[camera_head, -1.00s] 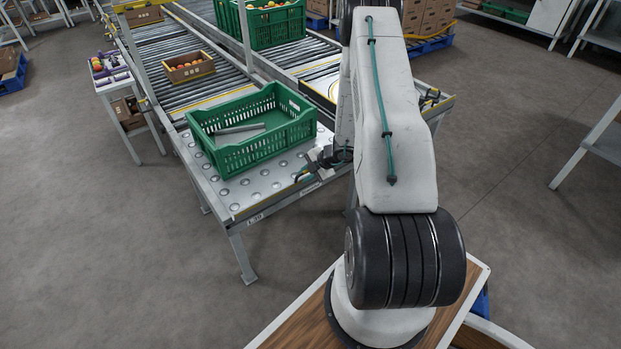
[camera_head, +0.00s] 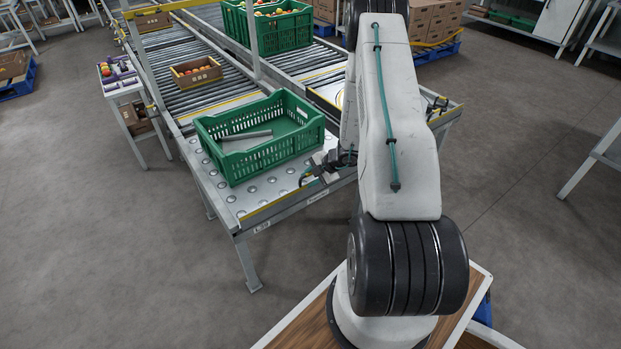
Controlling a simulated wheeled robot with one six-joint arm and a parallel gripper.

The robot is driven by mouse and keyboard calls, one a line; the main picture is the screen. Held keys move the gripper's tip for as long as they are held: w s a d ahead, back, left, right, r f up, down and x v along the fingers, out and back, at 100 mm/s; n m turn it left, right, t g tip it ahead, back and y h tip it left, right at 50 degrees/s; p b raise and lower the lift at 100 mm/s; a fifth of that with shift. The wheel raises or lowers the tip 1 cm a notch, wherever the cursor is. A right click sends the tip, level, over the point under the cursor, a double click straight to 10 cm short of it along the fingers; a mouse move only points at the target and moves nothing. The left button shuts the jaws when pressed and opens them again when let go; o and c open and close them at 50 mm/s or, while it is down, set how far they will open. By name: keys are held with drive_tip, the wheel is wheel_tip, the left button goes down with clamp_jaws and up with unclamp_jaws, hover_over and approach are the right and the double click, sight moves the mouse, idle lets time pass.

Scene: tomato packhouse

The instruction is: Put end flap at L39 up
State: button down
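The roller line ends in a silver ball-transfer table (camera_head: 213,184) with a small label (camera_head: 261,228), too small to read surely, on its front edge. A yellow-edged strip (camera_head: 268,205) runs along that edge and looks low and flat. I take it for the end flap, but cannot tell its hinge. My gripper (camera_head: 304,180) is at the right part of this edge, close to the strip. Whether it touches the strip cannot be made out. Its fingers are small and dark, and the arm partly hides that corner, so its opening is unclear.
A green crate (camera_head: 260,160) with a grey bar (camera_head: 247,135) in it stands on the ball table, just behind the strip. A carton of tomatoes (camera_head: 196,71) and another green crate (camera_head: 282,35) are farther back. A small side table (camera_head: 122,87) stands left. The floor in front is clear.

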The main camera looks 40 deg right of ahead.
drive_tip(key=c, duration=1.5)
unclamp_jaws()
drive_tip(key=shift+w+a+f, duration=0.1)
drive_tip(key=shift+w, duration=0.25)
drive_tip(key=shift+s+d+r, duration=0.3)
drive_tip(key=shift+d+r, duration=0.05)
drive_tip(key=shift+r, duration=0.1)
drive_tip(key=v, duration=0.6)
drive_tip(key=shift+s+r, duration=0.2)
drive_tip(key=shift+s, duration=0.15)
drive_tip(key=shift+a, duration=0.1)
